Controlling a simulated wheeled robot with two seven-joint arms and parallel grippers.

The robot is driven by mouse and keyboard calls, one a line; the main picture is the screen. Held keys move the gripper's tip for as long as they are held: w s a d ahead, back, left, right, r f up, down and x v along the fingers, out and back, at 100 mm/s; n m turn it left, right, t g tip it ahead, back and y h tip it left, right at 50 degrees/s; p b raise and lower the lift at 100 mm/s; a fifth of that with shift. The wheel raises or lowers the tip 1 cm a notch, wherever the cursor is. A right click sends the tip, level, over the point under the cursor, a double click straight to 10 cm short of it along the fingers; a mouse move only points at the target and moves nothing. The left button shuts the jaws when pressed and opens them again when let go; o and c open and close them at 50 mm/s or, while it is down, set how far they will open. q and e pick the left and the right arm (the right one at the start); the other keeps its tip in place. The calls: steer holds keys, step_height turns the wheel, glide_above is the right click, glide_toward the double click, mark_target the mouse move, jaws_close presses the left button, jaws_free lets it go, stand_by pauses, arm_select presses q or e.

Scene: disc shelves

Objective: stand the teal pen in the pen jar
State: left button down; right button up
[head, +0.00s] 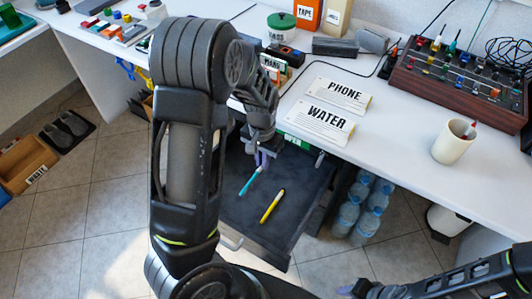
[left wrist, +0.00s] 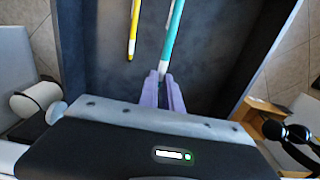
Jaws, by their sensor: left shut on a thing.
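The teal pen (head: 250,183) is in the open dark drawer area; its end is at my left gripper (head: 262,158). In the left wrist view, the purple fingers (left wrist: 164,90) are closed on the near end of the teal pen (left wrist: 173,40). I cannot tell whether the pen still touches the drawer floor. The pen jar (head: 450,148) is a white cup on the desk at the right, with a red pen (head: 470,129) in it. My right gripper (head: 358,290) shows only partly at the bottom edge.
A yellow pen (head: 272,205) lies in the drawer (head: 232,212). A brown rack (head: 455,98) stands behind the jar. Desk space left of the jar is clear.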

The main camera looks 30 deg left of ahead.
arm_select(q)
steer(key=w+d+r, duration=0.5)
steer(key=d+r, duration=0.1)
steer(key=r, duration=0.5)
steer(key=w+d+r, duration=0.5)
steer(key=d+r, duration=0.1)
steer(key=r, duration=0.4)
steer(key=shift+d+r, duration=0.15)
steer(key=shift+r, duration=0.25)
steer(key=shift+w+d, duration=0.1)
